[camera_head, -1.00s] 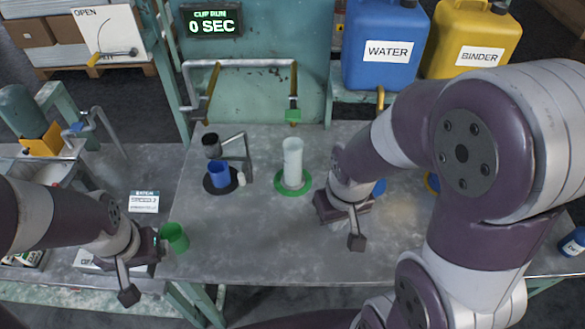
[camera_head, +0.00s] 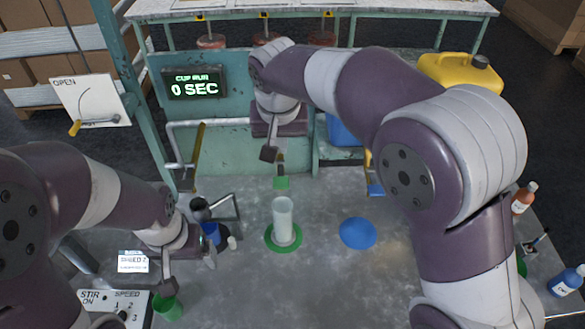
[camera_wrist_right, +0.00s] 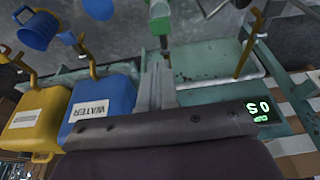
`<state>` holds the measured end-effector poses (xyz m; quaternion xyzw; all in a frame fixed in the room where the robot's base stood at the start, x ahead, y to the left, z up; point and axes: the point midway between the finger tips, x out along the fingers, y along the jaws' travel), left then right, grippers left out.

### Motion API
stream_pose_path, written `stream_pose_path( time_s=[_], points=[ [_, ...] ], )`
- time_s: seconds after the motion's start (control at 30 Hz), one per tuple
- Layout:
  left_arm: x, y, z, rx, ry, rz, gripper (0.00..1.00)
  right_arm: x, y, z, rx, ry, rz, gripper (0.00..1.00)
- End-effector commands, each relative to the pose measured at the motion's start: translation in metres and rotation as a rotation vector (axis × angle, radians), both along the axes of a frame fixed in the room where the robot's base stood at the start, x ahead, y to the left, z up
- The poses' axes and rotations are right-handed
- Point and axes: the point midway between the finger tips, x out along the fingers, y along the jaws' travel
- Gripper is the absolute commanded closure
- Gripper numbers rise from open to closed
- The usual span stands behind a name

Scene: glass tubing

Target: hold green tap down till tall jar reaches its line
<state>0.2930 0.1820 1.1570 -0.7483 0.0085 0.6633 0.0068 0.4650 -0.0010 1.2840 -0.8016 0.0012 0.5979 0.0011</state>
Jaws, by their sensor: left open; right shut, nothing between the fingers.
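The tall jar (camera_head: 283,222) is pale and translucent and stands upright on a green round mat (camera_head: 270,240). Its line and fill level cannot be made out. The green tap (camera_head: 281,183) hangs behind and above the jar. My right gripper (camera_head: 270,153) is shut and empty, just above the tap in the picture; contact cannot be told. In the right wrist view the green tap (camera_wrist_right: 160,25) shows beyond the shut fingers (camera_wrist_right: 156,85).
A blue mat (camera_head: 358,233) lies bare to the right, below a blue tap (camera_head: 376,190). The display (camera_head: 195,83) reads CUP RUN 0 SEC. A yellow can (camera_head: 460,80) stands at the back right. Bottles (camera_head: 567,282) stand at the right edge.

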Motion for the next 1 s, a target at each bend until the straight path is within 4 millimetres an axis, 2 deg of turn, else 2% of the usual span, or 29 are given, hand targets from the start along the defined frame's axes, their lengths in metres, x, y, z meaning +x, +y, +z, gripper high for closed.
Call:
stream_pose_path(
  time_s=[0.27, 0.43, 0.53, 0.6, 0.77, 1.0],
  points=[
    [0.0, 0.0, -0.005, 0.0, -0.001, 0.0, 0.11, 0.001, 0.0, -0.006, 0.001, -0.001, 0.001, 1.0],
    [0.0, 0.0, -0.029, 0.0, 0.0, 0.0, 0.11, 0.008, 0.0, -0.036, 0.0, 0.0, 0.002, 1.0],
    [0.0, 0.0, -0.029, 0.0, 0.0, 0.0, 0.11, 0.014, -0.001, -0.052, -0.001, 0.002, 0.003, 1.0],
    [0.0, 0.0, -0.018, 0.0, 0.0, 0.0, 0.11, 0.019, -0.001, -0.061, -0.002, 0.003, 0.002, 1.0],
    [0.0, 0.0, -0.008, 0.0, -0.001, 0.0, 0.11, 0.028, -0.001, -0.093, -0.002, 0.002, 0.003, 1.0],
    [0.0, 0.0, 0.004, 0.0, -0.001, 0.0, 0.11, 0.029, -0.001, -0.127, -0.001, 0.001, 0.004, 1.0]
  ],
)
